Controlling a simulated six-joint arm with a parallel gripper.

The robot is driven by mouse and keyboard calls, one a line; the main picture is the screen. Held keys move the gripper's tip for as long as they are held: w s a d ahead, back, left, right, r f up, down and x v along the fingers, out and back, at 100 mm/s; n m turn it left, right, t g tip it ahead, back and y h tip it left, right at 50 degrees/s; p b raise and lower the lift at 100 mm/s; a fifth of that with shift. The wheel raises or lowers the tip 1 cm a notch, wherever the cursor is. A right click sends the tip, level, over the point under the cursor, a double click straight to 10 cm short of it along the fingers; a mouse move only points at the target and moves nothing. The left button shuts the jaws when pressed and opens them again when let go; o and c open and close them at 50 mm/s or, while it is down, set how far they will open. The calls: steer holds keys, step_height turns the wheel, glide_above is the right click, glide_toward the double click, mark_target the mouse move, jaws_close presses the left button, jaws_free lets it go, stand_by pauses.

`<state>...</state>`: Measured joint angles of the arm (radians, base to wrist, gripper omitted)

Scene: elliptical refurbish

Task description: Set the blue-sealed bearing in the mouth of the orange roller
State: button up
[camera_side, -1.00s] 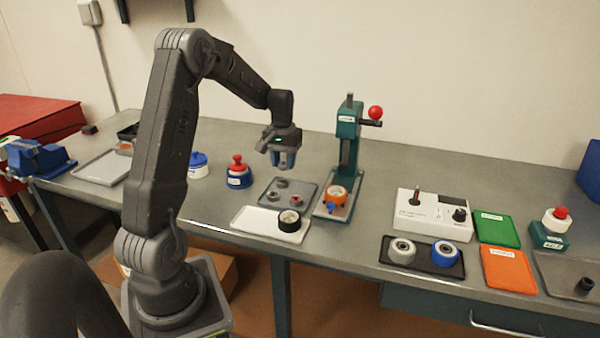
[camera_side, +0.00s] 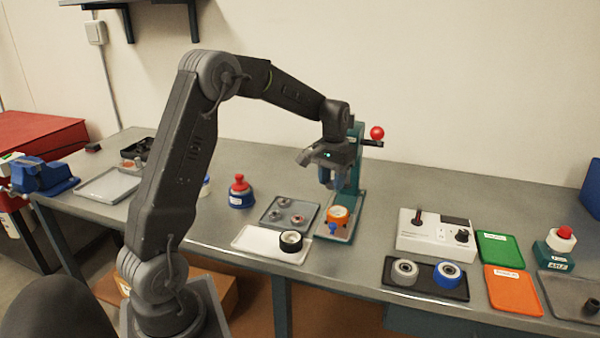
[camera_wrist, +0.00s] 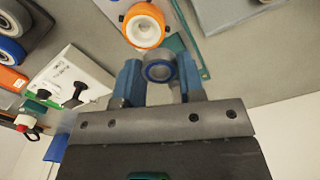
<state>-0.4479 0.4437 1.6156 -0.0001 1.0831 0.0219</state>
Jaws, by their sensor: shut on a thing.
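My gripper (camera_side: 331,181) is shut on the blue-sealed bearing, above the bench and close to the green press. The wrist view shows the bearing (camera_wrist: 159,70), a grey ring with a blue inner face, between the two blue fingers. The orange roller (camera_side: 338,215) sits on the foot of the press (camera_side: 357,170). In the wrist view the roller (camera_wrist: 144,25) has a white hub and lies just beyond the bearing, apart from it. The bearing is too small to make out in the side view.
A grey tray (camera_side: 272,219) with small round parts and a white tray (camera_side: 250,243) holding a black roller (camera_side: 291,241) lie left of the press. The press lever has a red knob (camera_side: 377,133). A white tester box (camera_side: 425,243) and a black tray (camera_side: 455,290) with two rollers stand to the right.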

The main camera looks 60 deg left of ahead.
mark_target(338, 212)
steer(key=shift+w+d, duration=0.3)
steer(key=shift+d, duration=0.2)
steer(key=shift+w+d, duration=0.25)
steer(key=shift+d, duration=0.25)
steer(key=shift+d+f, duration=0.1)
steer(key=shift+f, duration=2.75)
steer(key=shift+f, duration=0.6)
steer(key=o, duration=0.6)
steer(key=shift+o, duration=0.2)
step_height(338, 212, up, 11)
